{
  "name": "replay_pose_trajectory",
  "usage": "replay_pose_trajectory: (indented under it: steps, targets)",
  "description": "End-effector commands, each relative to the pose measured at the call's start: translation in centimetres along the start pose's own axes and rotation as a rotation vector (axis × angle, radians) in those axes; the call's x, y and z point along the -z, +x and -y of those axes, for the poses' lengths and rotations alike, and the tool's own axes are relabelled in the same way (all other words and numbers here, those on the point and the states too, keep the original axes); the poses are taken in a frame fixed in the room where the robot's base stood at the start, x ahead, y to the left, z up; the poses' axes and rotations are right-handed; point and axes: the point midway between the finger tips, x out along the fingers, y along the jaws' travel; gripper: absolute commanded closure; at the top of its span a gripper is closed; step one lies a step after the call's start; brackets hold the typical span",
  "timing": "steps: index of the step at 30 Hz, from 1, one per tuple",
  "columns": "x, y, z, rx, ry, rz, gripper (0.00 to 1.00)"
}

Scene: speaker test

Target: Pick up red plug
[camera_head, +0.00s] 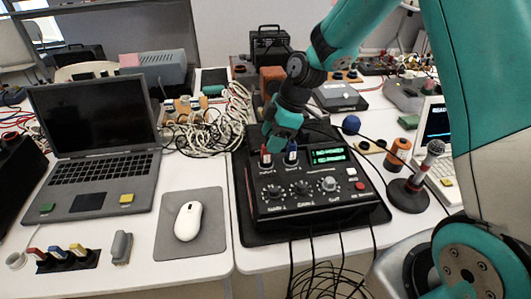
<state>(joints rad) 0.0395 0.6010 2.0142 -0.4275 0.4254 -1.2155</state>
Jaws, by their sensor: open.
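A second red-topped plug (33,253) lies in a black holder (66,264) at the front left, beside yellow and blue ones.
Tangled white cables (212,120) lie left of my arm. A microphone (432,150) on a round base stands right of the box. A laptop (95,140) and a mouse (187,221) on a grey pad are on the left table. Black cables hang off the front edge.

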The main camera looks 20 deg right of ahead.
Motion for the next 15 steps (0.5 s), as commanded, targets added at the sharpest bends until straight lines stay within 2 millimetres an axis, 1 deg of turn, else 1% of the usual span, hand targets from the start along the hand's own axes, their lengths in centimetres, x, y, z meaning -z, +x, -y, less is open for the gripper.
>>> replay_pose_trajectory:
  steps: [4,10,12,15]
  targets:
    - [0.2,1.2,0.1,0.003,-0.001,0.0,0.45]
    - [0.4,4.3,0.1,0.004,-0.001,0.0,0.45]
    - [0.4,5.0,0.0,0.002,-0.001,0.0,0.45]
    - [0.3,5.4,0.0,0.0,0.0,0.0,0.45]
